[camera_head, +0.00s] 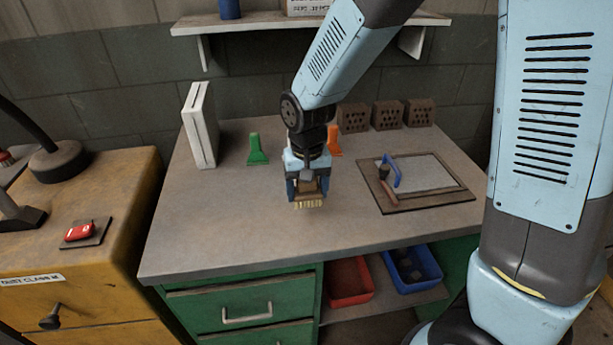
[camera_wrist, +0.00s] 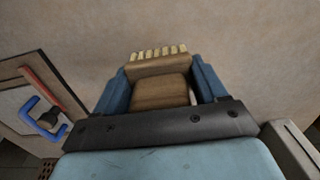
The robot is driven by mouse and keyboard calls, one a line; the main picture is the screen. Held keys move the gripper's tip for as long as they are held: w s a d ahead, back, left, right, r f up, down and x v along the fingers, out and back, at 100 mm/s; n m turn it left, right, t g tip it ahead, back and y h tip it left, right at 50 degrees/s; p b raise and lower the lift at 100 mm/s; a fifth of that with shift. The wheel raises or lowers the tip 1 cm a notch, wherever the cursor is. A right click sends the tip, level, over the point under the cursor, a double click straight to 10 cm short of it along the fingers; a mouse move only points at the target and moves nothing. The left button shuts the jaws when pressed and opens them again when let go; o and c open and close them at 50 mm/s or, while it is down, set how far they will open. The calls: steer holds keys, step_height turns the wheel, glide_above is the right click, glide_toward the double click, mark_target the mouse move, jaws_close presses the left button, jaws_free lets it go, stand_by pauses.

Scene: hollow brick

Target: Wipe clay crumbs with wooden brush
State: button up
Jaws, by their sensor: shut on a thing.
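My gripper (camera_head: 307,188) is shut on the wooden brush (camera_head: 308,203), over the middle of the workbench. The brush has a brown wooden body and pale yellow bristles that point down and toward the front edge. In the wrist view the brush (camera_wrist: 160,88) sits between the two blue fingers, with its row of bristles beyond them. I cannot tell whether the bristles touch the bench top (camera_head: 240,215). No clay crumbs can be made out in either view.
A framed board (camera_head: 450,195) with a blue-handled tool (camera_head: 391,174) lies on the right. Several hollow bricks (camera_head: 387,114) stand at the back right. A green scraper (camera_head: 257,150), an orange one (camera_head: 334,140) and a white upright block (camera_head: 200,124) stand at the back. The front left is clear.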

steer(key=shift+a+r, duration=0.1)
steer(key=shift+r, duration=1.75)
steer(key=shift+s, duration=0.15)
